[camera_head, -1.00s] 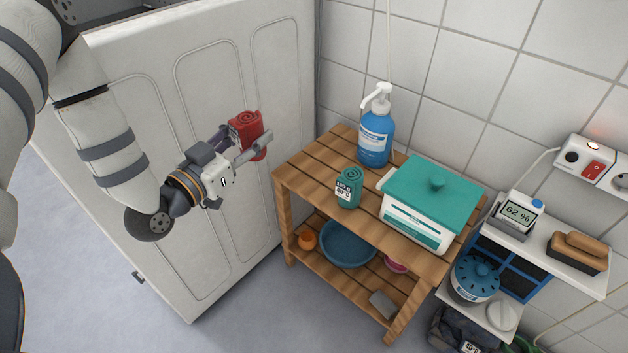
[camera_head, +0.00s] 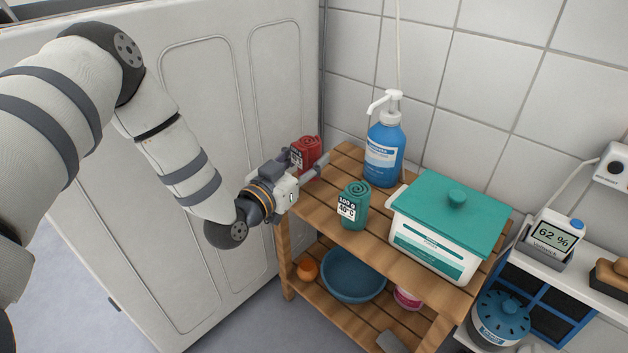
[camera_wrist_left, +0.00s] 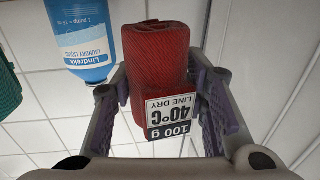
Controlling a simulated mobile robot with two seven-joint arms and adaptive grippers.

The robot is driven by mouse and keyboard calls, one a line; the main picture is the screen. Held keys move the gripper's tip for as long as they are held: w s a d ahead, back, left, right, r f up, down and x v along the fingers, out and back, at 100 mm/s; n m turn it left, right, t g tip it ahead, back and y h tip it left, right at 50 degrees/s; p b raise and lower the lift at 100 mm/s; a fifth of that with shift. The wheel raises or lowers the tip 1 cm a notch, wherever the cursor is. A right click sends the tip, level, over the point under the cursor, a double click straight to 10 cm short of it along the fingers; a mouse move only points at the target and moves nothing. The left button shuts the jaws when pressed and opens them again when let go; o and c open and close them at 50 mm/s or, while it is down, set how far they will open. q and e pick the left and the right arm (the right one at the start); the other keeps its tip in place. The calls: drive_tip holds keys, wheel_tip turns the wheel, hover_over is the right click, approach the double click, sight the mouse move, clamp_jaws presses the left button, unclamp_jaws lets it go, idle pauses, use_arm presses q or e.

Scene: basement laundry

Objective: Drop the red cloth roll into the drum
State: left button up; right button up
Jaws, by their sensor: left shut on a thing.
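The red cloth roll (camera_head: 308,148) is held in my left gripper (camera_head: 311,166), beside the left back corner of the wooden shelf's top. In the left wrist view the red roll (camera_wrist_left: 158,55) sits between the two fingers, its white and dark label reading 100 g, 40°C, line dry. The left gripper is shut on it. A drum opening does not show in either current view. My right gripper is not in view.
A large white panelled cabinet (camera_head: 205,130) fills the left. The wooden shelf (camera_head: 385,243) holds a green roll (camera_head: 353,204), a blue pump bottle (camera_head: 383,150) and a white box with a green lid (camera_head: 452,212). A blue basin (camera_head: 352,277) sits below.

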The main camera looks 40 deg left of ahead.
use_arm(q)
drive_tip(key=f, duration=0.1)
drive_tip(key=f+b, duration=0.1)
drive_tip(key=f, duration=0.1)
drive_tip(key=shift+w+d+f, duration=0.1)
drive_tip(key=shift+w+f, duration=0.2)
drive_tip(key=shift+w, duration=0.1)
drive_tip(key=shift+r, duration=0.2)
drive_tip(key=shift+f, duration=0.15)
drive_tip(key=o, duration=1.2)
